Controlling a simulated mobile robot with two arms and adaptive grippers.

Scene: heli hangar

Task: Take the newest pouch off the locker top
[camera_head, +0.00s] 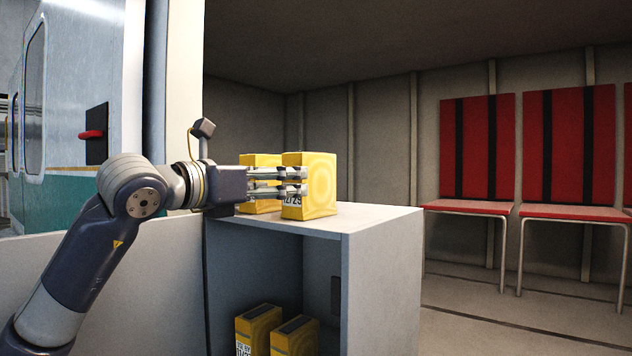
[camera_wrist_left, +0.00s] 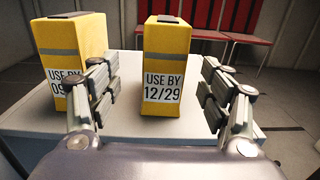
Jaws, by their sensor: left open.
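Two yellow pouches stand upright on the grey locker top (camera_head: 365,216). The right pouch (camera_head: 320,185) reads "USE BY 12/29" in the left wrist view (camera_wrist_left: 167,65). The left pouch (camera_head: 259,160) has a label starting "USE BY 09" in the left wrist view (camera_wrist_left: 75,45); a finger hides the rest. My left gripper (camera_head: 303,181) is open at the right pouch's near side. In the left wrist view its fingers (camera_wrist_left: 165,90) stand apart on either side of that pouch, with gaps to both sides. My right gripper is not in view.
More yellow pouches (camera_head: 294,337) stand inside the open locker below. Red seats (camera_head: 478,150) line the right wall. A helicopter side with a red handle (camera_head: 92,134) is at left. The locker top's right part is clear.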

